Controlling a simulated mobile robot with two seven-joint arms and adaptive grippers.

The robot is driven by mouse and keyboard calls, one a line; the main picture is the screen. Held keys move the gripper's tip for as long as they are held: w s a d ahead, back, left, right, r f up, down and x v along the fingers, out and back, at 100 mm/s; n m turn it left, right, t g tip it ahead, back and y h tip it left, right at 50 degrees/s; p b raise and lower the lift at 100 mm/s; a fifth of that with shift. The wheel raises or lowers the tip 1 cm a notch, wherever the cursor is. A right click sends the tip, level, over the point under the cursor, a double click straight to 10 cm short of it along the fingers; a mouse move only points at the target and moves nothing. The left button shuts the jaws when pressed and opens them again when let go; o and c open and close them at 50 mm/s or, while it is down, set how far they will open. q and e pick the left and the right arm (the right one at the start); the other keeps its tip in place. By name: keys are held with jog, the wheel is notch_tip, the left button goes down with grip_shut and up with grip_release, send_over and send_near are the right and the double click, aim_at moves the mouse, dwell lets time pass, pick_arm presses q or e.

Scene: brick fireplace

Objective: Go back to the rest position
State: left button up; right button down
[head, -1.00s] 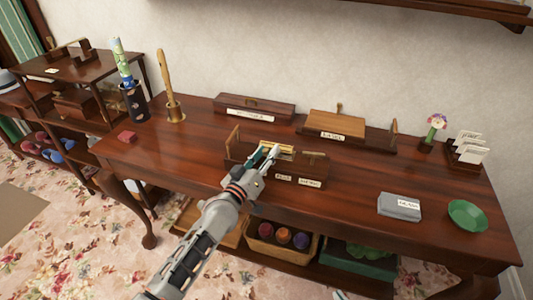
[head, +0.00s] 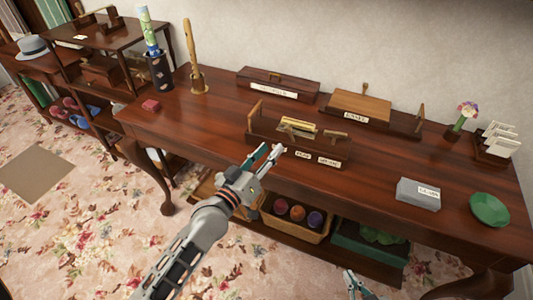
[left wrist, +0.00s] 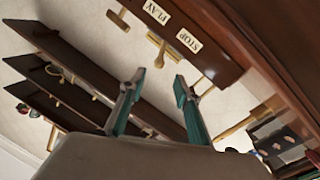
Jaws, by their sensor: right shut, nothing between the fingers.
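My left gripper (head: 268,153) is in front of the table's front edge, just short of the wooden box with PLAY and STOP labels (head: 262,138). Its fingers stand apart with nothing between them, as the left wrist view (left wrist: 160,80) also shows. The labelled box (left wrist: 205,25) lies beyond the fingertips in that view. Gold-coloured pieces (head: 298,126) sit in the box. My right gripper (head: 355,283) shows at the bottom edge of the head view, low and in front of the table, shut and empty.
Below, a shelf holds a basket (head: 294,228) and a green crate (head: 350,240). Floral carpet (head: 90,225) is open at left.

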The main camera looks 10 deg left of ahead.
pick_arm(q)
jog(key=shift+s+a, duration=0.15)
jog(key=shift+s, duration=0.2)
jog(key=s+a+f+m+g+y, duration=0.2)
jog(key=s+a+f, duration=0.5)
jog(key=s+f, duration=0.4)
jog(key=s+a+f+m+g+y, duration=0.2)
jog(key=s+a+f, duration=0.5)
jog(key=s+f, duration=0.4)
jog(key=s+g+y, duration=0.1)
jog(key=s, duration=0.1)
jog(key=shift+s+g+y, duration=0.3)
jog(key=shift+s, duration=0.05)
